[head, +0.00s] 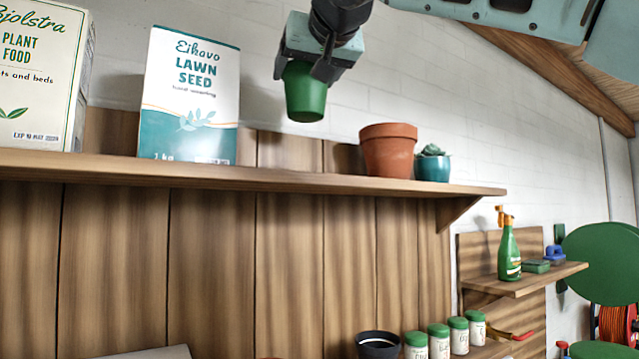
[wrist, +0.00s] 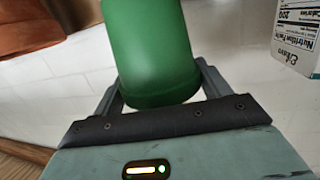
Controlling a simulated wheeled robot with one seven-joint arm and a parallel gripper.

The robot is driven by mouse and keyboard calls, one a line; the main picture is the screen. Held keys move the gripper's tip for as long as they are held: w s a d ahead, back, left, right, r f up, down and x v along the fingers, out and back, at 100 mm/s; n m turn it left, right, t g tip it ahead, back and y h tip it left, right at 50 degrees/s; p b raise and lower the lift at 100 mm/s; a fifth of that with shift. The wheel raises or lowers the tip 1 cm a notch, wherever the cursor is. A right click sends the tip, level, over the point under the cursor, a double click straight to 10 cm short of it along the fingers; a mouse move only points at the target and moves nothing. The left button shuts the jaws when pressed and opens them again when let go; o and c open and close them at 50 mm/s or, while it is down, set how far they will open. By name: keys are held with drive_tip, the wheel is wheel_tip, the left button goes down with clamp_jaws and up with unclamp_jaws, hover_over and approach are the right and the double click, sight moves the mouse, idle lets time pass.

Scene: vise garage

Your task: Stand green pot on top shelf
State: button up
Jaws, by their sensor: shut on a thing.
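The green pot (head: 304,92) is held by my gripper (head: 307,72) in the head view, above the top shelf (head: 290,180) and clear of its surface. The pot looks roughly upright with a slight tilt. It also shows in the wrist view (wrist: 152,50), between the fingers of my gripper (wrist: 158,85). My gripper is shut on it. Below the pot, the shelf has a gap between the lawn seed box (head: 190,95) on the left and a terracotta pot (head: 388,150) on the right.
A plant food box (head: 40,75) stands at the shelf's left end. A small teal pot with a succulent (head: 432,166) stands right of the terracotta pot. A lower side shelf (head: 525,280) holds a spray bottle (head: 508,252). A white brick wall is behind.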

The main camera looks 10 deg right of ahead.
sight(309, 100)
drive_tip(key=f, duration=0.1)
drive_tip(key=f+b, duration=0.1)
drive_tip(key=f, duration=0.3)
drive_tip(key=shift+w+d+b, duration=0.2)
drive_tip(key=shift+w+b, duration=0.05)
drive_tip(key=shift+b, duration=0.05)
drive_tip(key=shift+a+f, duration=0.1)
drive_tip(key=shift+f, duration=2.35)
drive_tip(key=shift+f, duration=0.1)
drive_tip(key=shift+f+b, duration=0.1)
drive_tip(key=shift+b, duration=0.25)
drive_tip(key=o, duration=1.2)
drive_tip(key=shift+c, duration=0.2)
